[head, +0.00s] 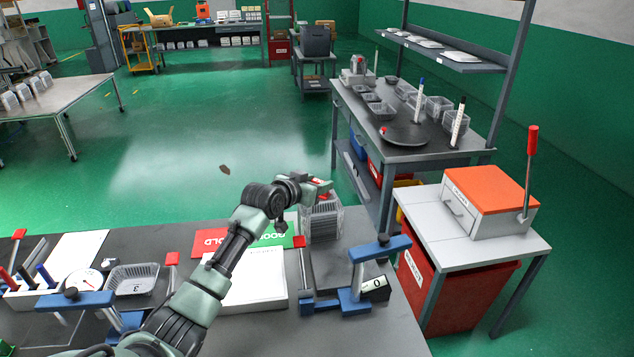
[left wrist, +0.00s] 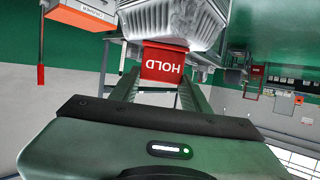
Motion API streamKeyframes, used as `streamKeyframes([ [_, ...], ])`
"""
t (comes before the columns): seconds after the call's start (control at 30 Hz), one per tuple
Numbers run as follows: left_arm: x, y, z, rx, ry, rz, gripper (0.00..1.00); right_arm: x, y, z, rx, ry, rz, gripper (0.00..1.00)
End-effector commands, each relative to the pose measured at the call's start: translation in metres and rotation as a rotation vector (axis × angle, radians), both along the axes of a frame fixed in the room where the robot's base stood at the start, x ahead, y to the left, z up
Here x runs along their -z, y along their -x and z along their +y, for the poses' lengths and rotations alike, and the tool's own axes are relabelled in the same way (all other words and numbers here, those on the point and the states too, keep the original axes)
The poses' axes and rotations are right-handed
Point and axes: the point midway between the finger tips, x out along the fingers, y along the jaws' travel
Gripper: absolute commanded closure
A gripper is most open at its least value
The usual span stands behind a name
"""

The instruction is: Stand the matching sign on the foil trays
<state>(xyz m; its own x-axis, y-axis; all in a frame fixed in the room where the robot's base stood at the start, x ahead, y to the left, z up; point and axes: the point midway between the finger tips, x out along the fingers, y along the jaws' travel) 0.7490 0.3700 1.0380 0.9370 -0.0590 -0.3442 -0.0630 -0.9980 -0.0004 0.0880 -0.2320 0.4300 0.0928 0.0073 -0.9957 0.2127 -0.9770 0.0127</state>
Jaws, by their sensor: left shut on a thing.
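My left gripper (head: 318,188) reaches across the table from the left and is shut on a small red sign. In the left wrist view the sign (left wrist: 163,64) reads HOLD, upside down in the picture, between the fingers. The stack of foil trays (head: 323,222) stands on the table just below and beside the gripper. Ribbed foil (left wrist: 172,20) shows right behind the sign in the left wrist view; I cannot tell whether they touch. A red HOLD panel (head: 207,242) and a green panel (head: 285,238) lie near the stack, partly hidden by my arm. My right gripper is not in view.
Blue clamp fixtures (head: 350,297) and a small counter (head: 375,289) are at the front right. A white box (head: 255,278) lies beside my arm.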

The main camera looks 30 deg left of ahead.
Motion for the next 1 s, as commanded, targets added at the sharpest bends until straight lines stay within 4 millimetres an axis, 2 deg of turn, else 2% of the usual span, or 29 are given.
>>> streamKeyframes([
  [0.23, 0.002, 0.000, 0.000, 0.000, 0.000, -0.001, 0.93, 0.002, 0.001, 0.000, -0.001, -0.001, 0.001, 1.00],
  [0.27, 0.002, 0.000, 0.000, 0.000, 0.000, -0.001, 0.48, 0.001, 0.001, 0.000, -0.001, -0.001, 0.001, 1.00],
  [0.3, 0.001, 0.000, 0.000, 0.000, 0.000, -0.001, 0.37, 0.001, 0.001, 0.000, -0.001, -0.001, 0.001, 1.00],
  [0.33, 0.001, 0.000, 0.000, 0.000, 0.000, -0.001, 0.32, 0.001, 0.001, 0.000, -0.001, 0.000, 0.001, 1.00],
  [0.73, -0.002, 0.002, 0.000, 0.000, -0.001, -0.002, 0.32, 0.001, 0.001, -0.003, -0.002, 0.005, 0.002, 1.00],
  [0.87, -0.006, 0.016, 0.001, 0.001, -0.002, -0.001, 0.32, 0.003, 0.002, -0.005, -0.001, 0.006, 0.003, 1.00],
  [1.0, -0.014, 0.041, 0.003, 0.001, -0.003, -0.002, 0.32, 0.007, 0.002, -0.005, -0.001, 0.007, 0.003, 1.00],
])
